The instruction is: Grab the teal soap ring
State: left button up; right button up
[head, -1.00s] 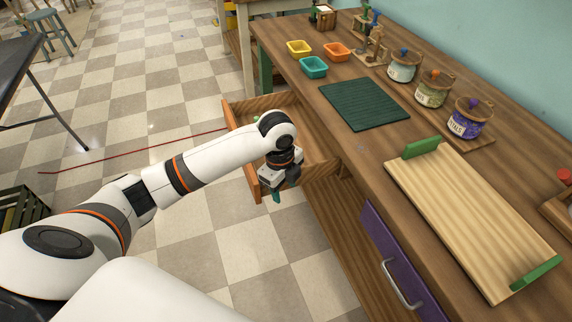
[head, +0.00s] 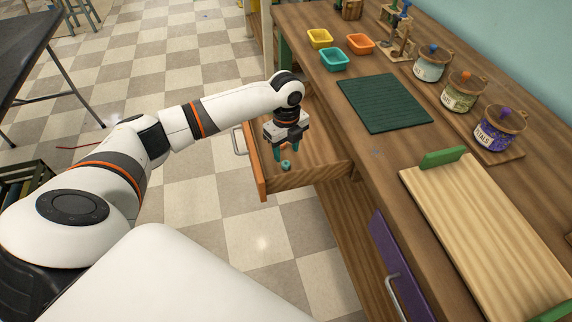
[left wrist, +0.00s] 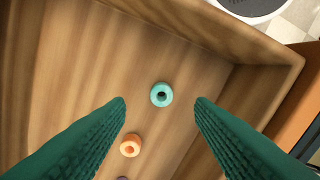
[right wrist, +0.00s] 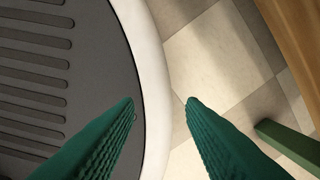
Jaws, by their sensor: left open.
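The teal soap ring (left wrist: 161,94) lies flat on the wooden floor of the open drawer (head: 315,177). In the left wrist view it sits between the lines of my two green fingers, a little beyond their tips. In the head view the teal ring (head: 286,166) shows just below my left gripper (head: 287,153). That gripper points down over the drawer, open and empty. My right gripper (right wrist: 160,101) shows only in its own wrist view; its fingers are apart with nothing between them.
An orange ring (left wrist: 130,145) lies near the teal one, beside a left fingertip. Another ring (left wrist: 122,178) is cut off at the frame's bottom. Drawer walls surround them. Small bins (head: 334,59), a green mat (head: 384,103) and jars stand on the workbench.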

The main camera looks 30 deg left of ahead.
aim_at(286, 163)
pick_arm(q)
notch_tip(286, 163, down, 5)
jog(key=shift+r, duration=0.1)
jog(key=shift+s, duration=0.1)
jog(key=c, duration=1.1)
